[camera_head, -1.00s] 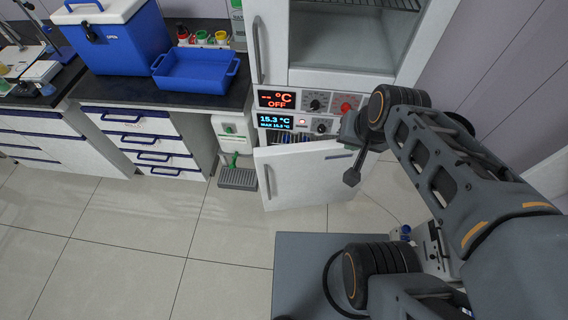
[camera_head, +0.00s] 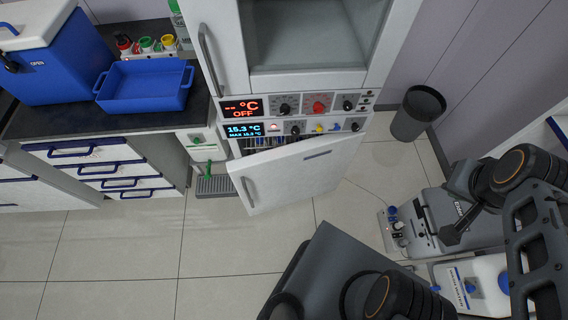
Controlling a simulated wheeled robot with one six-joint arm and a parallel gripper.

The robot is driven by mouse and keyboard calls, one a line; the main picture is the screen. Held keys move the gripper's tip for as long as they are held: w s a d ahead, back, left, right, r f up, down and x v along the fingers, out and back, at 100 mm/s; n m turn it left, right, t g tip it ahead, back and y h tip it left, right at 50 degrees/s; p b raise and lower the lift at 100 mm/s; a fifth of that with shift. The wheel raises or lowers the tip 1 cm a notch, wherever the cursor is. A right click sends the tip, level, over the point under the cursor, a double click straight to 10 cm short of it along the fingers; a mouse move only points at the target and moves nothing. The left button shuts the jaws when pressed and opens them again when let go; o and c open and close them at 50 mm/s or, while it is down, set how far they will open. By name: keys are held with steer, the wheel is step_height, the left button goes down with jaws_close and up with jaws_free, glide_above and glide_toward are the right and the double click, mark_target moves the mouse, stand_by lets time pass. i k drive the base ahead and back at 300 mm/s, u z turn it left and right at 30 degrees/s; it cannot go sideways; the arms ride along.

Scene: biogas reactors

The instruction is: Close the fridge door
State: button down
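The fridge door (camera_head: 300,175) is the white lower door under the control panels. It stands ajar: its left edge with the grey handle (camera_head: 248,191) is swung out toward me, and its right side is close to the fridge body. A strip of the inside with racks (camera_head: 285,143) shows above the door's top edge. My gripper (camera_head: 451,236) is at the right, well apart from the door, over the grey equipment on the floor.
A blue tray (camera_head: 145,88) and a blue cooler box (camera_head: 50,60) stand on the dark counter at left. A dark bin (camera_head: 418,112) stands right of the fridge. A grey machine (camera_head: 430,222) and a white container (camera_head: 478,285) are at right. Floor before the door is clear.

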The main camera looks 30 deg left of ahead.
mark_target(272, 179)
steer(key=z, duration=0.15)
steer(key=k, duration=1.2)
steer(key=u, duration=1.75)
steer(key=i, duration=0.5)
